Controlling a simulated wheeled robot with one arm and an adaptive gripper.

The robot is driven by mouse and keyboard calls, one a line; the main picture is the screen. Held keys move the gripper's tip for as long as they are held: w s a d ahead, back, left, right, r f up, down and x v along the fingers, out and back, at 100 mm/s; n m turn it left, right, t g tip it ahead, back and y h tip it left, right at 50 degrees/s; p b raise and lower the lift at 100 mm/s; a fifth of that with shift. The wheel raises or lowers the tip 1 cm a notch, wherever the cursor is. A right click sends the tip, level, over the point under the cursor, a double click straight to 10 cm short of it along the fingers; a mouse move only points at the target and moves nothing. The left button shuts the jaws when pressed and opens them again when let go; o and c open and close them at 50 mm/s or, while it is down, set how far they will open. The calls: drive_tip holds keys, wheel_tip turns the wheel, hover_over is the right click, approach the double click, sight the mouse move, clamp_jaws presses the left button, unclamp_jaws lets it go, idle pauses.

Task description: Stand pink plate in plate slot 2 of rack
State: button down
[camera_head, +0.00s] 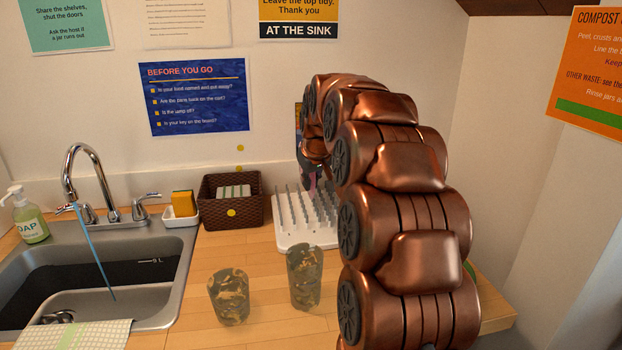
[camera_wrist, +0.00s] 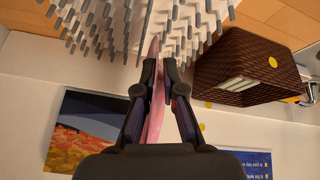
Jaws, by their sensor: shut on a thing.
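In the wrist view my gripper (camera_wrist: 161,64) is shut on the pink plate (camera_wrist: 154,122), which shows nearly edge-on between the fingers. The plate's far edge reaches in among the grey pegs of the rack (camera_wrist: 86,22). I cannot tell which slot it lines up with, or whether it touches the base. In the head view the white rack (camera_head: 306,238) with its rows of pegs stands on the wooden counter, its right side hidden behind my copper arm. My gripper and the plate are mostly hidden there.
A brown woven basket (camera_head: 218,212) stands left of the rack, with a sponge (camera_head: 183,203) in a white dish beside it. Two dark patterned cups (camera_head: 229,297) (camera_head: 304,277) stand in front of the rack. A sink (camera_head: 120,285) with a faucet is at left.

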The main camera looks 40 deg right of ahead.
drive_tip(key=shift+f+b, duration=1.05)
drive_tip(key=shift+f, duration=1.45)
drive_tip(key=shift+f, duration=0.2)
drive_tip(key=c, duration=0.8)
unclamp_jaws()
drive_tip(key=shift+r, duration=0.1)
drive_tip(key=shift+r, duration=0.2)
drive_tip(key=shift+w+d+r+p+v, duration=0.15)
drive_tip(key=shift+w+p+v, duration=0.15)
drive_tip(key=shift+v, duration=1.4)
drive_tip(key=shift+w+d+r+p+v, duration=0.15)
drive_tip(key=shift+p+v, duration=0.3)
drive_tip(key=shift+v, duration=1.3)
drive_tip(key=shift+w+r+p+v, duration=0.15)
drive_tip(key=shift+w+p+v, duration=0.2)
drive_tip(key=shift+v, duration=1.35)
drive_tip(key=shift+s, duration=0.1)
